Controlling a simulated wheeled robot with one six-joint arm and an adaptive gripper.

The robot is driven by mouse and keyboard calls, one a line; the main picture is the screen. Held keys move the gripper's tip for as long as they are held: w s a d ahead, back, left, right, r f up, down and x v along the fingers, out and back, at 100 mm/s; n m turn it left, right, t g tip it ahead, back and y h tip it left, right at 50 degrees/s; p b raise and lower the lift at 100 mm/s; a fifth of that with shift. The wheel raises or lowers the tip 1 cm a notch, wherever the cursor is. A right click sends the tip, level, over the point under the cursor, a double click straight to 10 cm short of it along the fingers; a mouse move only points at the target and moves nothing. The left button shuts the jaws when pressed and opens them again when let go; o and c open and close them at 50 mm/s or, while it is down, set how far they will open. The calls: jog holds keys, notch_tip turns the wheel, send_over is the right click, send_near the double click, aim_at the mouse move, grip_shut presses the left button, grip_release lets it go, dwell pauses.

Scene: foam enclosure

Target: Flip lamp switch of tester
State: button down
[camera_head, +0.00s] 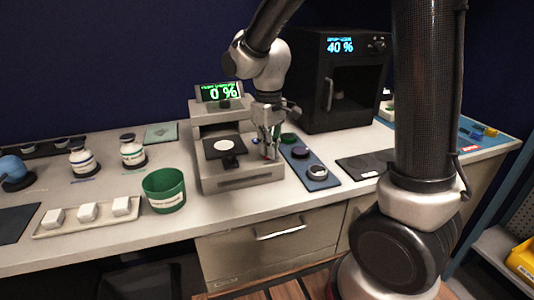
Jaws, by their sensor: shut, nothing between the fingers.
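The tester (235,180) is a pale grey box on the bench with a dark plate holding a white disc. Its display (221,92) reads 0 % in green. My gripper (268,155) points down at the right side of the tester and is shut and empty. A small red spot shows by the fingertips; I cannot tell whether it is the lamp switch or whether the fingers touch it. The gripper hides part of the tester's right side.
A black oven-like box (318,105) showing 40 % stands behind right. A blue tray (323,183) with round pieces lies right of the tester. A green cup (165,204), white bottles (133,156) and a tray with white blocks (62,228) are on the left.

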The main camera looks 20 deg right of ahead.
jog(key=shift+r, duration=3.45)
